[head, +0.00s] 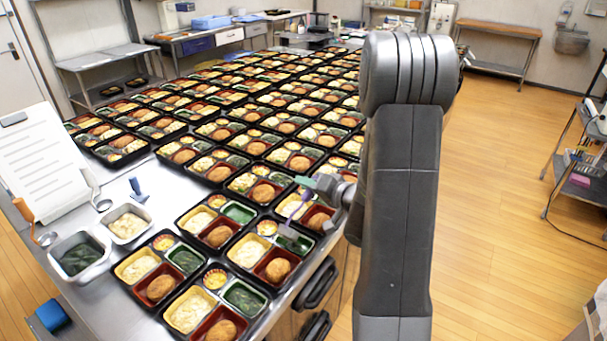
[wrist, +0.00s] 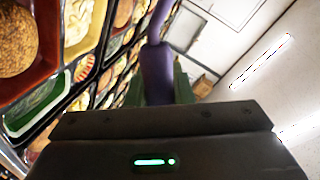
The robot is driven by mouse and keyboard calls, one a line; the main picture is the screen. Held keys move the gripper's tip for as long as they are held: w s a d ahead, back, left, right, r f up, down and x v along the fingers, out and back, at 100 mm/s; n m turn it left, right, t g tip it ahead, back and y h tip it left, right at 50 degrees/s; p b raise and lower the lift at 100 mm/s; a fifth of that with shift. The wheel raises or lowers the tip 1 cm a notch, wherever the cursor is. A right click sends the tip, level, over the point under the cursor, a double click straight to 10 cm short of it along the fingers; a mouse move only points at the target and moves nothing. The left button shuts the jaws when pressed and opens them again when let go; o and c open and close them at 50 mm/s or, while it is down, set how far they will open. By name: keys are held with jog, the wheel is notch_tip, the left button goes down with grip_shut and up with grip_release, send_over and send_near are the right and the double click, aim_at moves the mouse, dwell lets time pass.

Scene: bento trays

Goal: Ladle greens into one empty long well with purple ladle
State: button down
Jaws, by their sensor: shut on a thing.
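My gripper (head: 312,184) is shut on the purple ladle (head: 291,213). The ladle hangs down over a black bento tray (head: 232,262) in the front rows, its lower end near that tray's green long well (head: 298,243). Dark green shows there; I cannot tell whether it lies in the ladle or the well. The wrist view shows the purple handle (wrist: 157,72) between my fingers. The green long well behind (head: 238,213) looks bright, with little or nothing in it. Two nearer green wells (head: 185,258) hold dark greens. The greens tub (head: 80,255) stands at the left.
A tub of pale salad (head: 127,223) stands beside the greens tub. An orange-handled ladle (head: 24,211) and a white sheet on a stand (head: 42,158) are at the left. Many filled trays (head: 255,130) cover the table behind. Open floor (head: 500,190) lies to the right.

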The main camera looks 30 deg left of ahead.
jog(key=shift+w+d+f+m+g+p, duration=0.1)
jog(key=shift+w+f+m+g+p, duration=0.15)
jog(key=shift+w+f+m+p, duration=0.55)
jog(key=shift+w+f+m+g+p, duration=0.25)
jog(key=shift+f+m+p, duration=0.35)
jog(key=shift+p, duration=0.45)
jog(key=shift+f, duration=0.1)
